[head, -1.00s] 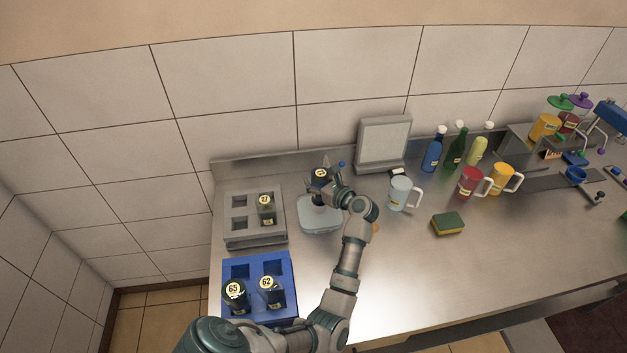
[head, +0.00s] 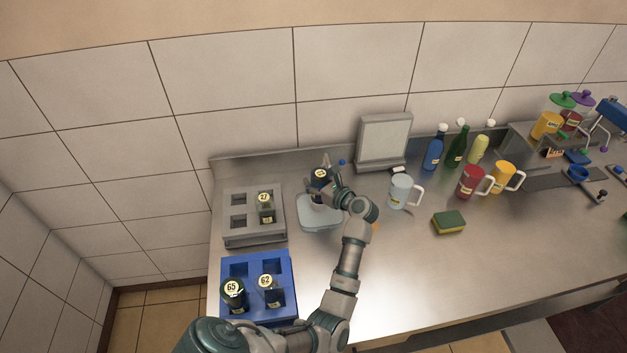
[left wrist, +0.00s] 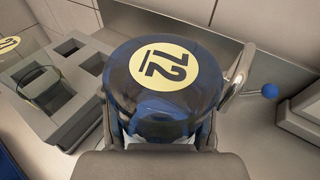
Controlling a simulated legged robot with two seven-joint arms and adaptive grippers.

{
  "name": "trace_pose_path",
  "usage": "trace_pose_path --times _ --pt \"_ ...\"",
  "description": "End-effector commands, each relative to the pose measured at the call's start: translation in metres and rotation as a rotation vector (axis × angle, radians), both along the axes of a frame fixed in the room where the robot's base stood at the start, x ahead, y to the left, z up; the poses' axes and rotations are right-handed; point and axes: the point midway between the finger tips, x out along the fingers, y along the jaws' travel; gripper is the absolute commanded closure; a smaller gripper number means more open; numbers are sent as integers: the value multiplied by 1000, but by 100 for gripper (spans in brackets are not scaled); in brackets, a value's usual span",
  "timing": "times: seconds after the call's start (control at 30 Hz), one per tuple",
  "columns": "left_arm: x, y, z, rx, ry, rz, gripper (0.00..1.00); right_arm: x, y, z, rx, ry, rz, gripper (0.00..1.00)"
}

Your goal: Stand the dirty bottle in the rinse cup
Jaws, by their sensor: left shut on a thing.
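My left gripper (head: 326,180) is shut on a dark blue bottle with a round yellow numbered label on its top (head: 320,173); the bottle also shows large in the left wrist view (left wrist: 165,85), between the fingers. In the head view it is above a pale translucent tub (head: 318,223) on the counter, which may be the rinse cup. The bottle's lower end is hidden, so I cannot tell whether it is inside or above the tub. My right gripper is not in view.
A grey rack (head: 253,240) holds a bottle (head: 265,208), also seen in the left wrist view (left wrist: 45,88). A blue rack (head: 247,310) holds two bottles. A blue-tipped rod (head: 341,162) stands behind the gripper. A pale mug (head: 400,191) and a sponge (head: 448,222) are at right.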

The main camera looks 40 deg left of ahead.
Motion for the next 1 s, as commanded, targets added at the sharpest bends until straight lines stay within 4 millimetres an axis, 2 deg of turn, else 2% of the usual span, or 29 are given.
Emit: trace_pose_path --times 0.1,0.13,0.27,0.63,1.0 --pt "0 0 -2 1 -1 0 93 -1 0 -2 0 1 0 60" --pt "0 0 -2 1 -1 0 47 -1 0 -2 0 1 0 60" --pt "0 0 -1 0 0 0 14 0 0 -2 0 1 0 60" --pt "0 0 2 -1 -1 0 14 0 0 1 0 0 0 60" --pt "0 0 52 -1 -3 0 14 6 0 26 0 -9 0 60"
